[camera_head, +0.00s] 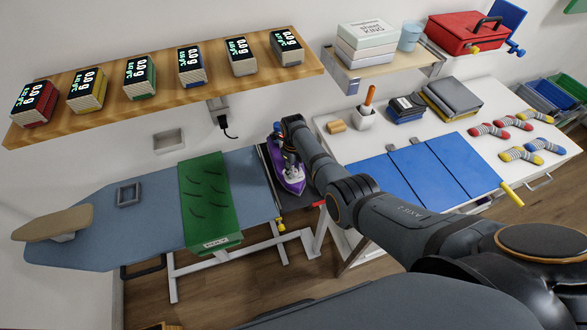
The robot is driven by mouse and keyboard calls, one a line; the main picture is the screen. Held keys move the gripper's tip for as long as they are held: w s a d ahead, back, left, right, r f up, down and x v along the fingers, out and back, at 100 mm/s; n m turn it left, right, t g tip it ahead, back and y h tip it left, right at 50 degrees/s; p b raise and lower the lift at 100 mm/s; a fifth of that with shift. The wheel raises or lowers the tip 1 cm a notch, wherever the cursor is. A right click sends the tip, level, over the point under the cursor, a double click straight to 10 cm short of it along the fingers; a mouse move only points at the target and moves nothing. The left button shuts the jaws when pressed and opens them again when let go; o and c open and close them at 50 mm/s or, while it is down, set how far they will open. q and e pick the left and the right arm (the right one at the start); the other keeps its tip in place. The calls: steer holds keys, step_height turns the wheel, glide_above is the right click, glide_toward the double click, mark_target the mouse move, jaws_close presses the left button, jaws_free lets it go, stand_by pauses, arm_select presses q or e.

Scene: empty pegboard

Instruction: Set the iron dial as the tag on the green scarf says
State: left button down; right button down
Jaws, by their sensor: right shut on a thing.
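The green scarf (207,187) lies across the blue ironing board, dark marks on it. Its pale tag (216,242) hangs at the front edge; the writing is too small to read. The purple and white iron (291,181) stands on the dark rest at the board's right end. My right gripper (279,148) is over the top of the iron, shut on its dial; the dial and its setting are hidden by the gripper. My left gripper is not in view.
The ironing board (155,215) holds a small dark frame (128,195) and a sleeve board (55,222). A wooden shelf (200,84) with several scales hangs above.

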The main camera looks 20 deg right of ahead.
mark_target(294, 171)
steer(key=shift+w+r, duration=0.1)
steer(key=c, duration=1)
jaws_free()
step_height(294, 171, up, 7)
steer(key=shift+r, duration=0.2)
